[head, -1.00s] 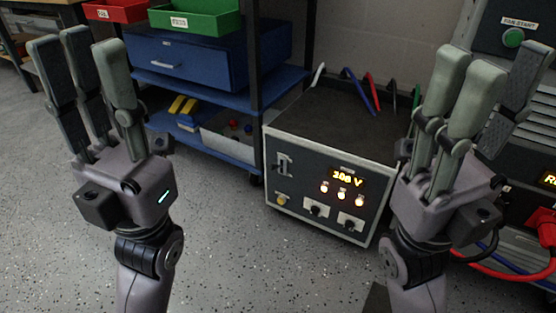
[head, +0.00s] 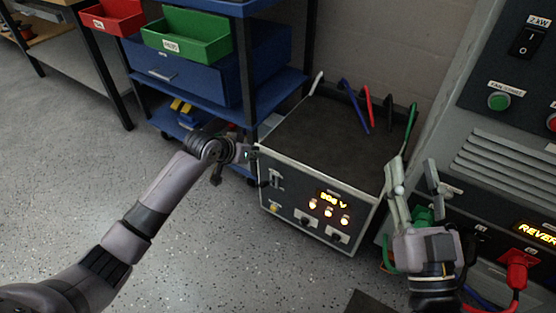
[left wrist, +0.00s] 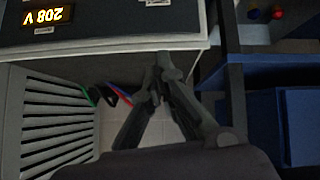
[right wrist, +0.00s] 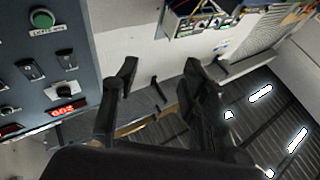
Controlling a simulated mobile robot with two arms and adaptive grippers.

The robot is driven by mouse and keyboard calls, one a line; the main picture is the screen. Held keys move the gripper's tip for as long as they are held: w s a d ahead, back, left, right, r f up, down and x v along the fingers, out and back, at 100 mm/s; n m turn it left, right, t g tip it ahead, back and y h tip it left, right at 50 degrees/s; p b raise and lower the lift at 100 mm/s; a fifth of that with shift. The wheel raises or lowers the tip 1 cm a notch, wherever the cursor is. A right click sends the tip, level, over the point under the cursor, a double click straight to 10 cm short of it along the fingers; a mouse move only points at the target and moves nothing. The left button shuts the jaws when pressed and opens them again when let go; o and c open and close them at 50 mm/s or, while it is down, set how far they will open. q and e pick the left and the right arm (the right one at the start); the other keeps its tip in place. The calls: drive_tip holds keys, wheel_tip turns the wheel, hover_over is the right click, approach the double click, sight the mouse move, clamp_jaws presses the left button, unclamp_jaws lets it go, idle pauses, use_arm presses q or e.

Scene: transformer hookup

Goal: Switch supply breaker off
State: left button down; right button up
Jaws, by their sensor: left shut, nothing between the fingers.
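The supply box (head: 320,140) stands on the floor with a lit display (head: 333,197), which reads 208 V upside down in the left wrist view (left wrist: 48,17). Its breaker switch (head: 276,179) is at the left of the front panel; I cannot tell its position. My left gripper (head: 254,156) is at the upper left front corner of the box, just left of the breaker. In the left wrist view its fingertips (left wrist: 163,60) are together and empty near the box edge; contact is unclear. My right gripper (head: 415,170) is open and empty, right of the box.
A blue shelf cart (head: 210,85) with red (head: 112,17) and green (head: 187,42) bins stands behind my left arm. A grey cabinet (head: 500,150) with switches and a red plug (head: 517,270) is at right. Coloured leads (head: 368,105) rise behind the box. The floor at front left is open.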

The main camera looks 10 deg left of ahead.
use_arm(q)
drive_tip(key=shift+s+a+f+g, duration=0.2)
drive_tip(key=shift+a+f+g, duration=0.3)
drive_tip(key=shift+f, duration=0.15)
use_arm(e)
drive_tip(key=shift+w+d+f+h, duration=0.1)
drive_tip(key=shift+d+f+h, duration=0.1)
drive_tip(key=shift+f+h, duration=0.15)
